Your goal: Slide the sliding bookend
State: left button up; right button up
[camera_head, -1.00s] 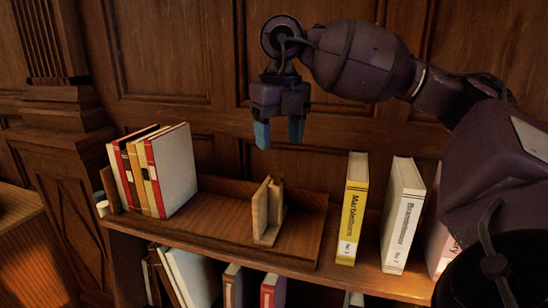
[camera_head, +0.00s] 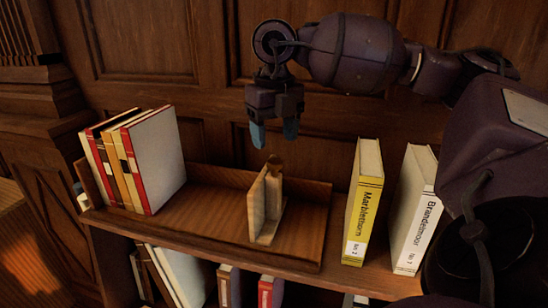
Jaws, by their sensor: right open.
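The sliding bookend (camera_head: 258,207) is a light wooden upright piece. It stands in a wooden tray (camera_head: 215,232) on top of the shelf, right of the middle, apart from the leaning books. My right gripper (camera_head: 274,134) hangs fingers down above and a little behind the bookend, its two blue fingertips apart with nothing between them. A gap shows between the fingertips and the bookend's top. Several books (camera_head: 150,160) with red, black and tan spines lean together at the tray's left end. My left gripper is not in view.
A yellow book (camera_head: 366,205) marked Marblethorn and a white book (camera_head: 415,215) marked Brandelmoor stand right of the tray. More books (camera_head: 178,275) fill the shelf below. A panelled wall (camera_head: 205,60) rises close behind. The tray floor between leaning books and bookend is bare.

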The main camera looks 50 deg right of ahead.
aim_at(275, 161)
jog(key=shift+f, duration=2.7)
grip_shut()
